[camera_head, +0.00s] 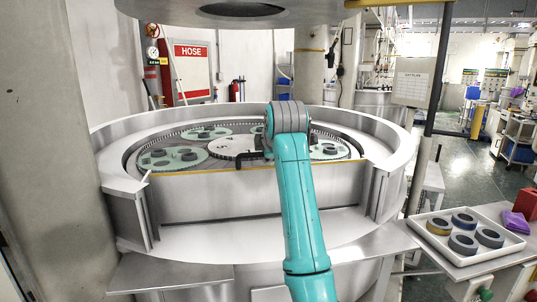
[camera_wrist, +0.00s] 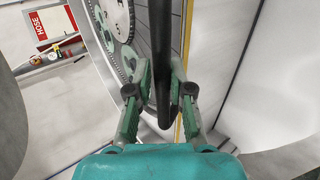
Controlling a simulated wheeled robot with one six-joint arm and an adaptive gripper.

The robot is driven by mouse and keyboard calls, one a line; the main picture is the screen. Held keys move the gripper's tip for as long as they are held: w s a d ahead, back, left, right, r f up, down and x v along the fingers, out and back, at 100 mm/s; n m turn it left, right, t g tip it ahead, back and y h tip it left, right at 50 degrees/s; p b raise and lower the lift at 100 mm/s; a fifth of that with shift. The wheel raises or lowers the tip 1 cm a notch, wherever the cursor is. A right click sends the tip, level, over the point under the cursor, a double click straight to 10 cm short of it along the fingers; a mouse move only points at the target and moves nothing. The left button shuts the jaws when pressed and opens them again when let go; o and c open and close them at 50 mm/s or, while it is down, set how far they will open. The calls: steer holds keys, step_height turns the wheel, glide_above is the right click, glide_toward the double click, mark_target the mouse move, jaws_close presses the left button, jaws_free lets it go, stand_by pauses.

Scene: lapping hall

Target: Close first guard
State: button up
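The lapping machine's round metal guard wall (camera_head: 108,163) is open at the front in the head view. The open front shows a lower panel (camera_head: 235,192) with a yellow top edge. A black bar handle (camera_wrist: 163,50) runs down the middle of the wrist view, and part of it shows in the head view (camera_head: 243,156) above the plate. My gripper (camera_wrist: 162,75) has one finger on each side of this bar, and both appear to touch it. In the head view my arm hides the fingers and the grasp.
Toothed carriers (camera_head: 172,158) with dark rings lie on the lapping plate. A white tray (camera_head: 468,259) with several rings stands on a side table at the right, beside a purple item (camera_head: 515,222) and a red block (camera_head: 525,203). A dark post (camera_head: 436,90) stands right of the machine.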

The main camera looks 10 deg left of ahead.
steer(key=o, duration=0.3)
steer(key=shift+w+a+r, duration=0.1)
steer(key=shift+w+r, duration=0.1)
steer(key=shift+r, duration=0.45)
steer(key=shift+o, duration=0.2)
steer(key=shift+s+f, duration=0.1)
steer(key=shift+f, duration=0.15)
steer(key=shift+s, duration=0.1)
steer(key=v, duration=1.2)
steer(key=shift+f, duration=0.1)
